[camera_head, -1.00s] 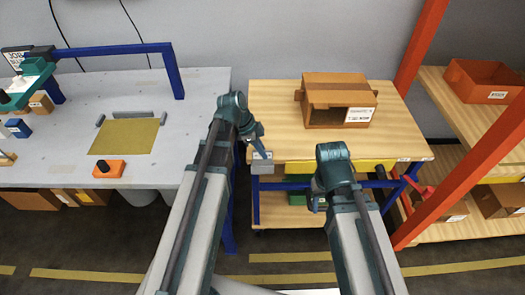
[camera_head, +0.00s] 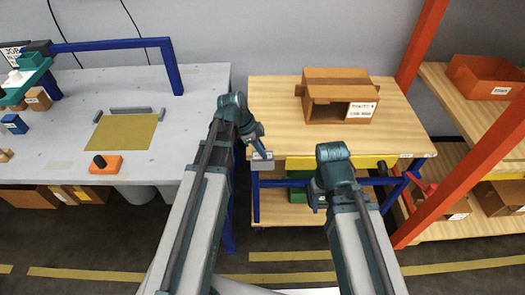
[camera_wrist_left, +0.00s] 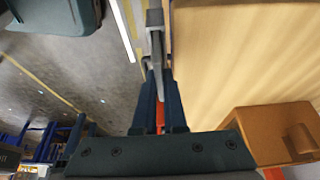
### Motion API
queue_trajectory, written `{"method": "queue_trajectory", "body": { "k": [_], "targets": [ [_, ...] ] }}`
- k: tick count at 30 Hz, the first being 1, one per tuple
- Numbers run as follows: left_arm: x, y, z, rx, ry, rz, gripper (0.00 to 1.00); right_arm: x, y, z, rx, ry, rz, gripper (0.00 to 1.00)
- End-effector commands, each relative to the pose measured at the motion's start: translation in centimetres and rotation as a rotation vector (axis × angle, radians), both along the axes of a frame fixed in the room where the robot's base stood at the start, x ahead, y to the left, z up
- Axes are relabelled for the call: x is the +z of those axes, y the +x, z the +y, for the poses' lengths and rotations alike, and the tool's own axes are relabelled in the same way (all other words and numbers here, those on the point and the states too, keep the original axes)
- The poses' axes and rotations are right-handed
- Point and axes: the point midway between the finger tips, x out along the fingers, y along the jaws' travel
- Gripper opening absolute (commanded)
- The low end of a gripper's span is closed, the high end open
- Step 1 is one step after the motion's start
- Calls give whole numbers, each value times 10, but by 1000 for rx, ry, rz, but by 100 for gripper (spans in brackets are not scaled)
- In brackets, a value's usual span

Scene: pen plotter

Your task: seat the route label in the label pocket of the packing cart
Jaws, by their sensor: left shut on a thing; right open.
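My left gripper (camera_head: 260,148) hangs at the near left edge of the packing cart (camera_head: 275,98), a wooden-topped cart with a blue frame. It is shut on the small white route label (camera_head: 262,155), which shows as a thin strip. A grey label pocket (camera_head: 262,166) is on the cart's edge right below the label; they overlap in the head view, and I cannot tell how deep the label sits. In the left wrist view the dark fingers (camera_wrist_left: 160,95) are close together beside the cart top (camera_wrist_left: 235,60). My right gripper (camera_head: 318,203) is open and empty in front of the cart.
An open cardboard box (camera_head: 338,84) with a white label stands on the cart. An orange-posted shelf (camera_head: 465,95) stands at right.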

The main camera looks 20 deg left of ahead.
Motion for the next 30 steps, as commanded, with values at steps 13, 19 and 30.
{"method": "queue_trajectory", "body": {
  "k": [13,19,30],
  "targets": [
    [-8,0,0,0,0,0,27,-8,0,0,0,0,0,50],
    [-8,0,0,0,0,0,44,-8,0,0,0,0,0,50],
    [9,-1,5,1,0,-1,44,9,0,0,0,0,0,50]
  ]
}}
